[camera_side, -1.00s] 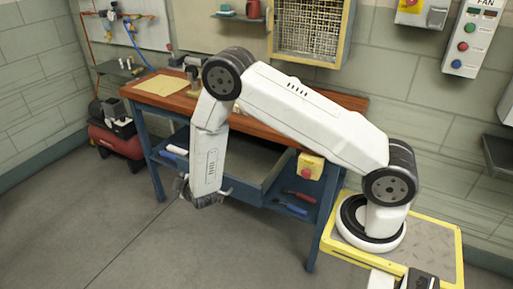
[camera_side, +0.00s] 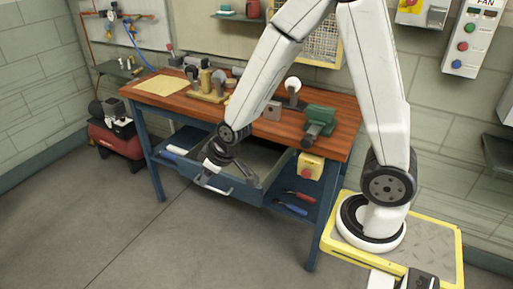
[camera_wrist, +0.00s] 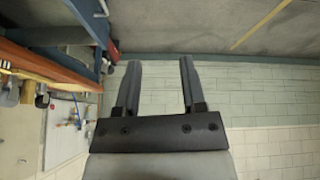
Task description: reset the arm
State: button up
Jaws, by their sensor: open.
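My gripper (camera_side: 217,158) is in front of the workbench, by the front of the pulled-out drawer. In the side view it is small and dark, and I cannot tell whether it touches the drawer. In the wrist view its two dark fingers (camera_wrist: 160,72) stand wide apart with nothing between them. Only tiled wall and floor show beyond them. My arm is raised high, with its elbow above the top edge of the side view.
The workbench (camera_side: 262,129) carries a green vise (camera_side: 319,122), wooden blocks and a yellow sheet (camera_side: 160,85). Its drawer (camera_side: 262,166) is open, with a pale handle (camera_side: 213,187). A red compressor (camera_side: 117,141) stands at left. The floor in front is clear.

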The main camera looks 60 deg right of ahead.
jog(key=s+d+r+m+g, duration=0.1)
jog(key=s+r+g, duration=0.1)
jog(key=s, duration=0.8)
jog(key=shift+s+d+r+m+g, duration=0.15)
jog(key=shift+s+r+m+g, duration=0.05)
jog(key=shift+r+m+g, duration=0.25)
